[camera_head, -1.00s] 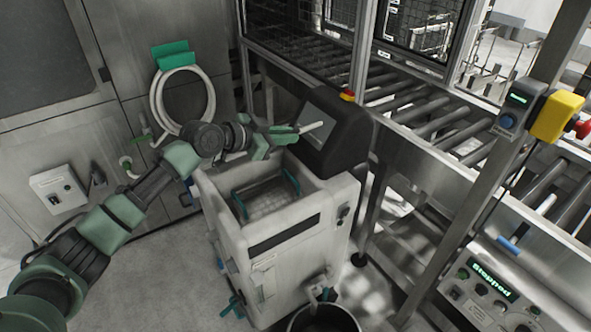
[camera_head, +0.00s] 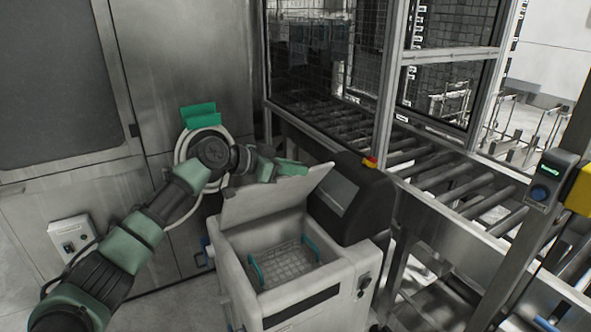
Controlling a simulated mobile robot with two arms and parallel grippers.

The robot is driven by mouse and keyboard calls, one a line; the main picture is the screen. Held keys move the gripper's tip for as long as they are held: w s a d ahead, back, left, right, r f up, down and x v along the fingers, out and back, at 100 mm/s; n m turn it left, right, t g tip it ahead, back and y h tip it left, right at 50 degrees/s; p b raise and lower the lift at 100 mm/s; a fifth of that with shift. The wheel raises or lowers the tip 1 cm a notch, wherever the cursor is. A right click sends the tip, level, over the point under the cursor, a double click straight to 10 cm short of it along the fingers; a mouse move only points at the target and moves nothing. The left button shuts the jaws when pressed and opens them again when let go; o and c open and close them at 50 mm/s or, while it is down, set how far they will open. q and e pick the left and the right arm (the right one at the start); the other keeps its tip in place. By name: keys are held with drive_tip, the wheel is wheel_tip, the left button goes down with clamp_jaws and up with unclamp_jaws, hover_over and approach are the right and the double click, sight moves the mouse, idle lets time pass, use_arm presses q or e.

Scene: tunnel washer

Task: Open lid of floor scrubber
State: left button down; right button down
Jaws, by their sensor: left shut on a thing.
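The floor scrubber (camera_head: 236,264) is a light grey machine with a dark console at its back right. Its lid (camera_head: 262,203) is a pale flat panel, raised and tilted up from the back of the tank opening. Inside the open tank is a wire basket (camera_head: 295,268) with teal handles. My left gripper (camera_head: 290,168), with green fingers, is at the lid's upper edge and shut on it. The fingers' exact contact is partly hidden by the lid. My right gripper is out of view.
A roller conveyor (camera_head: 440,180) in a steel frame runs behind and right of the scrubber. A hose coil (camera_head: 183,150) hangs on the wall panel behind my left arm. A control box (camera_head: 73,237) is on the wall at left. A yellow box (camera_head: 582,190) is at right.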

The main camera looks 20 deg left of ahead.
use_arm(q)
drive_tip(key=c, duration=1.5)
unclamp_jaws()
drive_tip(key=shift+o, duration=0.2)
drive_tip(key=shift+w+f, duration=0.15)
drive_tip(key=b+v, duration=0.3)
drive_tip(key=v, duration=0.4)
drive_tip(key=shift+s+a, duration=0.2)
drive_tip(key=shift+s, duration=0.1)
